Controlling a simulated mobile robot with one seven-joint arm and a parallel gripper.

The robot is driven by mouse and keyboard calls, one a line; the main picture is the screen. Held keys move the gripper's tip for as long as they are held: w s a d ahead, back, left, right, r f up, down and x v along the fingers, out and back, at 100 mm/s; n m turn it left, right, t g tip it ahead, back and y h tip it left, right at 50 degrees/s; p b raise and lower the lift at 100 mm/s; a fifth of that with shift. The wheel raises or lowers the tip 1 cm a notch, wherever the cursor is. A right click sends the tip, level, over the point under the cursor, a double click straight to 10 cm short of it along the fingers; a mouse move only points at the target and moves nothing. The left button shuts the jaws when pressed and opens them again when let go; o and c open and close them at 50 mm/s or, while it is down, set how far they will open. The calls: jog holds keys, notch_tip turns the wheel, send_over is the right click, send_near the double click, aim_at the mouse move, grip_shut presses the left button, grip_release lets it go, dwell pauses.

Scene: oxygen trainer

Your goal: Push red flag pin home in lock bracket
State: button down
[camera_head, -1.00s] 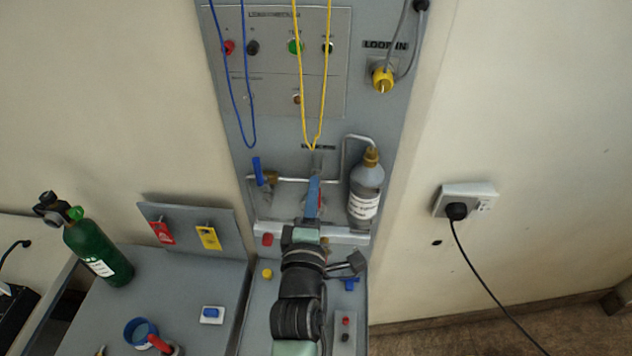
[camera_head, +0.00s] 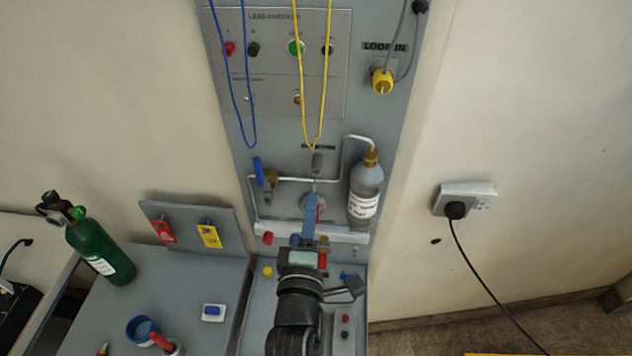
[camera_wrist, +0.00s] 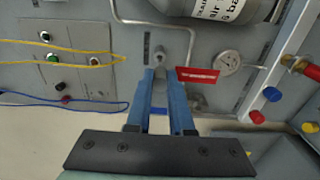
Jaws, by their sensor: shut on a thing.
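My gripper (camera_head: 310,197) is shut on the red flag pin, in front of the lower part of the grey upright panel. In the wrist view my gripper's blue fingers (camera_wrist: 160,73) are close together, and the pin's red flag (camera_wrist: 197,75) sticks out to their right. In the head view only a sliver of the red flag (camera_head: 319,213) shows beside the fingers. A small grey metal fitting, likely the lock bracket (camera_wrist: 160,56), is just beyond the fingertips; it also shows in the head view (camera_head: 317,162). The pin's shaft is hidden, so I cannot tell how deep it sits.
A grey labelled bottle (camera_head: 366,185) and bent metal tubing stand close to the right. A blue-handled valve (camera_head: 258,171) is to the left. A round gauge (camera_wrist: 228,62) is near the flag. Yellow (camera_head: 318,110) and blue (camera_head: 242,90) cords hang above.

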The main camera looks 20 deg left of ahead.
jog(key=shift+v, duration=1)
